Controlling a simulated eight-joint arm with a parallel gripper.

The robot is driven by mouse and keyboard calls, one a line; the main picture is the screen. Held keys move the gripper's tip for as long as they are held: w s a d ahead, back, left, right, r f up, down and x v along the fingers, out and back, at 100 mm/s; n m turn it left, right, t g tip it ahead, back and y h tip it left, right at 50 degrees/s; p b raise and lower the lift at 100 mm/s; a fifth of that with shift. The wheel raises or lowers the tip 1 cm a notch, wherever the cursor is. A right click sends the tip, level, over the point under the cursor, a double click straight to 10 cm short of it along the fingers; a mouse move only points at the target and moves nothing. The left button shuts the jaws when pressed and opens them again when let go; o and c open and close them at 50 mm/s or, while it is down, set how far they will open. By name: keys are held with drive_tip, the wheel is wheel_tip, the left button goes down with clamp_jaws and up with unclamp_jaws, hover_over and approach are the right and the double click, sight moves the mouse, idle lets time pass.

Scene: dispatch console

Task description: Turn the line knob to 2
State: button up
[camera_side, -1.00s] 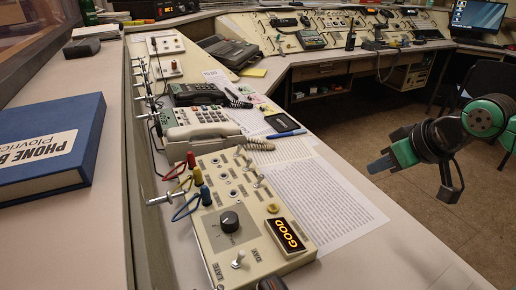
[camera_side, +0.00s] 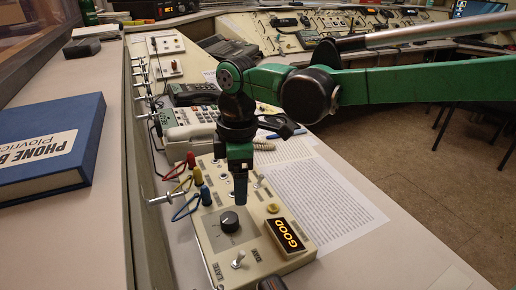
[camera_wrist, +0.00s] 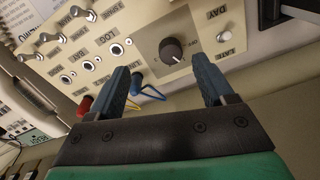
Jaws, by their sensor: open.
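The line knob (camera_side: 229,221) is a round black knob on a grey plate of the beige console box (camera_side: 210,241). It also shows in the wrist view (camera_wrist: 171,50), beyond my fingertips and between them. A light mark shows on its top, but I cannot read which number it points to. My gripper (camera_side: 240,200) points down over the box, above and slightly behind the knob in the side view. Its two blue fingers (camera_wrist: 165,72) are apart and empty in the wrist view, not touching the knob.
A lit "GOOD" sign (camera_side: 289,236) and a toggle switch (camera_side: 238,259) stand near the knob. Red, yellow and blue plugs with cables (camera_side: 198,178) are at the box's left edge. A telephone (camera_side: 188,133) sits behind. Printed paper (camera_side: 335,210) lies flat to the right.

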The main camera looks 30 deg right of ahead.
sight(229, 217)
drive_tip(key=shift+s+a+f+n+g, duration=0.1)
drive_tip(key=shift+a+f+n+g, duration=0.2)
drive_tip(key=shift+a+f+n, duration=0.65)
drive_tip(key=shift+a+f+m, duration=0.25)
drive_tip(key=shift+s+f, duration=0.15)
drive_tip(key=shift+f, duration=2.4)
clamp_jaws()
